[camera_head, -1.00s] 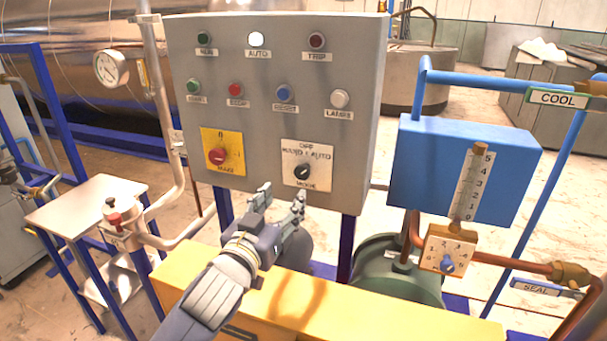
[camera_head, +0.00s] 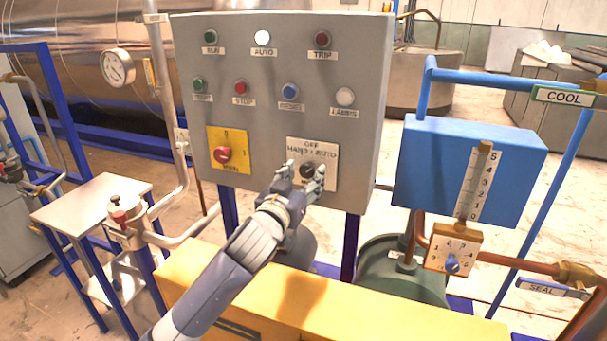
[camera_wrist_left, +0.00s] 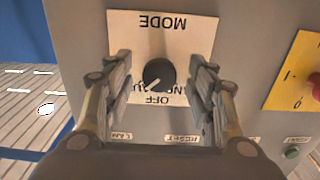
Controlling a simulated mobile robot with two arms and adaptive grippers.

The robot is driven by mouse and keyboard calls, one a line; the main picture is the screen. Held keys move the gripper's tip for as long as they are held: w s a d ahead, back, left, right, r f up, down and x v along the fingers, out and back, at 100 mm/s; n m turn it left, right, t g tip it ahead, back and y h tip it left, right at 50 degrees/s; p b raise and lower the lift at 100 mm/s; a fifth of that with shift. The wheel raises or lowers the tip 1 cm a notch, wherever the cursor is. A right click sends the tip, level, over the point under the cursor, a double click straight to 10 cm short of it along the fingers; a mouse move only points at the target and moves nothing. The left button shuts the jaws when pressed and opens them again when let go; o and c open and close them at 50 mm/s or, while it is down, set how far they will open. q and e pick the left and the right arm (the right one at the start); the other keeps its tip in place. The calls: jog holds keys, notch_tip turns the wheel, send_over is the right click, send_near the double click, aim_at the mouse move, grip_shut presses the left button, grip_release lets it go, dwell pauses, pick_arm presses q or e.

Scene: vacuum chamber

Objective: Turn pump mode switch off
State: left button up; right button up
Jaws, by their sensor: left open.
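The pump mode switch is a round black knob (camera_head: 307,171) on a white plate (camera_head: 326,155) marked OFF, HAND and AUTO, low on the grey control panel (camera_head: 270,120). In the left wrist view the knob (camera_wrist_left: 159,74) sits between the fingers, with a light mark on its rim toward the lower left. The plate (camera_wrist_left: 190,30) reads upside down there, with MODE above and OFF below. My left gripper (camera_head: 302,177) is open in front of the knob, one finger on each side, with gaps to the knob. It partly covers the plate in the head view. My right gripper is out of view.
A yellow plate with a red main switch (camera_head: 221,154) is left of the mode plate. Buttons and lamps fill the panel above; the AUTO lamp (camera_head: 262,37) is white. A yellow beam (camera_head: 400,318) runs below. A blue box (camera_head: 470,170) stands to the right.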

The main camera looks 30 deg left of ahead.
pick_arm(q)
jog(key=c, duration=1.1)
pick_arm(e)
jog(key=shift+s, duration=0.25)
pick_arm(q)
jog(key=shift+n, duration=0.3)
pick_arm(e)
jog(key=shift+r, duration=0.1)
pick_arm(q)
jog(key=n+p, duration=0.1)
jog(key=n, duration=0.1)
jog(key=shift+r+n, duration=0.15)
jog(key=shift+n, duration=0.25)
jog(key=n+p, duration=0.2)
jog(key=n, duration=0.3)
jog(key=shift+p, duration=0.3)
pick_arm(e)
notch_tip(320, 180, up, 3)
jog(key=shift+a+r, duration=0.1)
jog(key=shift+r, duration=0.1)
pick_arm(q)
jog(key=shift+n, duration=0.3)
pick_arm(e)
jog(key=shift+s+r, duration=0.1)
